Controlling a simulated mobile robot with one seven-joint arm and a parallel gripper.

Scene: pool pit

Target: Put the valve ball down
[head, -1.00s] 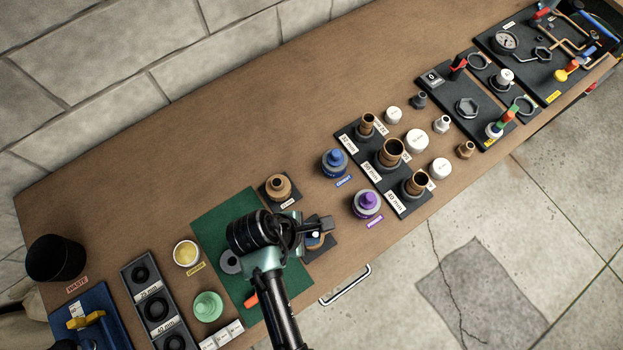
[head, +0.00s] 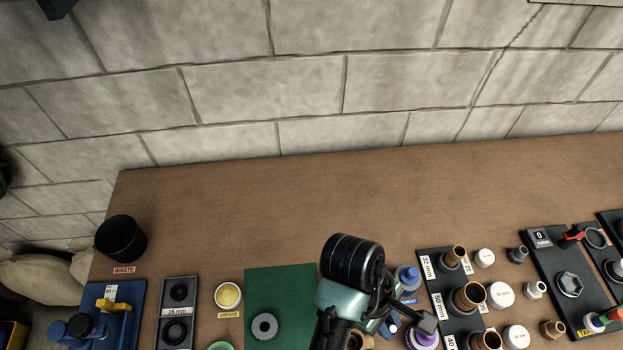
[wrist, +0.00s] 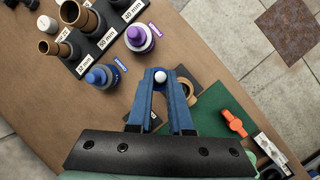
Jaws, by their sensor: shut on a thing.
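The valve ball (wrist: 160,76) is small, white and round in the wrist view. It sits between the blue fingertips of my gripper (wrist: 161,82), which are shut on it. In the head view my gripper (head: 398,318) is over the bench, right of the green mat (head: 280,285); my arm hides part of this area, and I cannot make out the ball clearly there. In the wrist view a dark plate with a tan ring-shaped part (wrist: 190,93) lies beyond and partly behind the fingers, beside the green mat (wrist: 212,98). The ball's height above the bench is unclear.
A blue cement bottle (wrist: 100,76) and a purple primer bottle (wrist: 138,38) stand close to the fingers. An orange tool (wrist: 233,123) and grey ring (head: 264,326) lie on the mat. The waste bin (head: 120,238) is far left. The bench's back strip is clear.

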